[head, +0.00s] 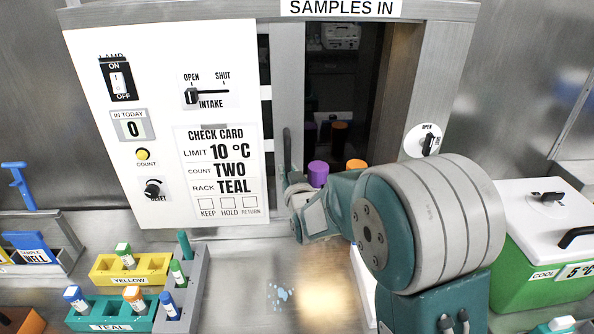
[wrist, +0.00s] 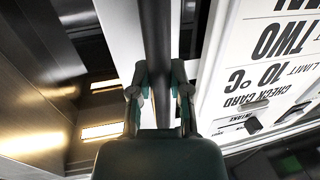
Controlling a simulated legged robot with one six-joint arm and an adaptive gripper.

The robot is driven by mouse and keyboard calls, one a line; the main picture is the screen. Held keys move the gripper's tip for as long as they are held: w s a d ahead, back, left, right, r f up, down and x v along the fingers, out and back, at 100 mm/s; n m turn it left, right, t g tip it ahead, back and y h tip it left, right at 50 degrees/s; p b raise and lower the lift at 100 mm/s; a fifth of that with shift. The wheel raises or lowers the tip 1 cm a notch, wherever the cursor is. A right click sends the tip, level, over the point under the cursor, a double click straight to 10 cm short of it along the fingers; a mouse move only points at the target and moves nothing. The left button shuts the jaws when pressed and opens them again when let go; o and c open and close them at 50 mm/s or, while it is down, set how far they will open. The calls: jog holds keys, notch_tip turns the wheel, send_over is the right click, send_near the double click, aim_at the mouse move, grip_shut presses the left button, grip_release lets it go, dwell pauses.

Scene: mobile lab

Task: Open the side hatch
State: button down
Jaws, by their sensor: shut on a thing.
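The side hatch (head: 288,75) is a grey sliding panel under the "SAMPLES IN" sign. It stands toward the left of its frame, with a wide dark opening to its right. Its upright bar handle (head: 287,148) is at the panel's lower part. My gripper (head: 292,190) is at the handle's lower part, partly hidden by my wrist. In the wrist view the dark handle bar (wrist: 156,35) runs between the two fingers of my gripper (wrist: 158,82), which are shut on it. Purple-capped (head: 318,173) and orange-capped (head: 356,164) tubes show in the opening.
A white control panel (head: 220,60) with switches and a check card is left of the hatch. A round OPEN knob (head: 427,143) is on the right frame. Yellow (head: 103,268) and teal (head: 85,313) racks stand at lower left; a green cooler (head: 540,262) is at right.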

jog(key=c, duration=0.6)
grip_release()
jog(key=shift+w, duration=0.1)
jog(key=s, duration=0.4)
jog(key=s+d, duration=0.1)
jog(key=s, duration=0.3)
jog(key=s+d, duration=0.1)
jog(key=s, duration=0.2)
jog(key=shift+s+d+f, duration=0.1)
jog(key=shift+s, duration=0.3)
jog(key=s+d+r+g+h, duration=0.1)
jog(key=s+d+g, duration=0.2)
jog(key=s, duration=0.5)
jog(key=s+d+r+m+g+h, duration=0.1)
jog(key=s+d+g, duration=0.2)
jog(key=s, duration=0.6)
jog(key=s+d+r+m+g+h, duration=0.1)
jog(key=s+d+g, duration=0.3)
jog(key=s+g, duration=0.2)
jog(key=shift+s+r, duration=0.1)
jog(key=shift+s, duration=1.05)
